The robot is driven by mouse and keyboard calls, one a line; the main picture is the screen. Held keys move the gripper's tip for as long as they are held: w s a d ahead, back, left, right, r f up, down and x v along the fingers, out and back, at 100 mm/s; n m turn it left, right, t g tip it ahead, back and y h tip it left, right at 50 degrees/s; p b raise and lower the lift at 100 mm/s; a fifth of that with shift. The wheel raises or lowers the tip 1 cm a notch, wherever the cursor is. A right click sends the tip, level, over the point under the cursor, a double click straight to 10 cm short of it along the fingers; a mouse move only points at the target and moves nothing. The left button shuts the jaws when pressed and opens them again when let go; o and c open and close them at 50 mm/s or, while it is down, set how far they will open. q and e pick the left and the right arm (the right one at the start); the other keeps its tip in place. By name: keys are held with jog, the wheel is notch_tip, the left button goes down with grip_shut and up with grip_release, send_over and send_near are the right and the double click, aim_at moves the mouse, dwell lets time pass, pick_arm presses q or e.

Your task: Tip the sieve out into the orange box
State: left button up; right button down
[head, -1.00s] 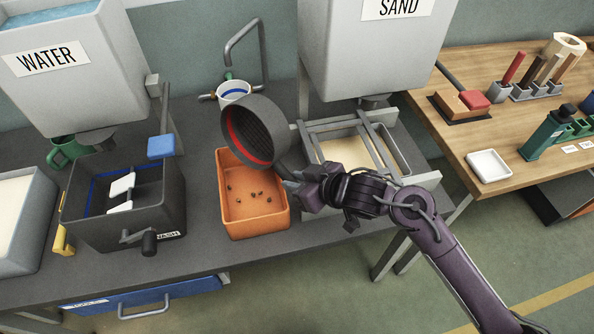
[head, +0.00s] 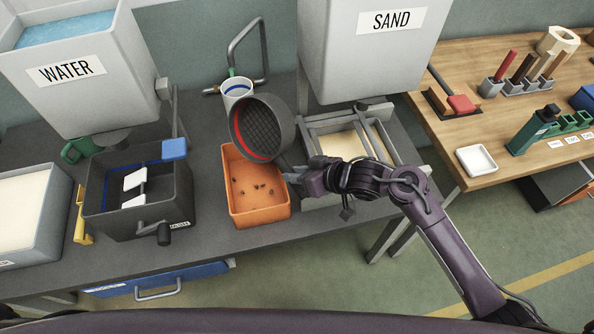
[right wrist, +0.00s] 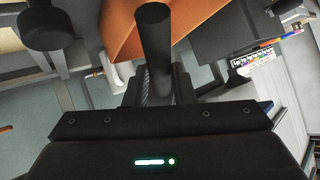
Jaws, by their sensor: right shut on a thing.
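The sieve (head: 262,130) is a dark round pan with a mesh and a red band inside. It is tipped steeply on its side above the back of the orange box (head: 240,213), and no bits are seen in its mesh. Several small brown bits lie on the box floor. My right gripper (head: 293,179) is shut on the sieve's handle, at the box's right edge. In the right wrist view the dark handle (right wrist: 155,45) stands between the fingers, with part of the orange box (right wrist: 119,32) behind. My left gripper is not in view.
The dark wash box (head: 135,215) is to the left. A grey frame over a sand tray (head: 345,140) is to the right. The SAND hopper (head: 365,50) hangs above it.

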jog(key=shift+w+r+p, duration=0.1)
jog(key=shift+r+p, duration=0.15)
jog(key=shift+p, duration=0.05)
jog(key=r+m+g+y+p, duration=0.1)
jog(key=m+p, duration=0.1)
jog(key=p, duration=0.2)
jog(key=shift+g+y, duration=0.3)
jog(key=shift+r+m+g+y+p, duration=0.1)
jog(key=shift+m+g+y+p, duration=0.2)
jog(key=shift+m+g, duration=0.1)
jog(key=shift+m+g+y, duration=0.3)
jog(key=shift+m+y, duration=0.1)
jog(key=shift+m, duration=0.1)
jog(key=shift+r+m+g+y+b, duration=0.15)
jog(key=shift+m+g+y+b, duration=0.45)
jog(key=shift+m+y, duration=0.35)
jog(key=shift+r, duration=0.1)
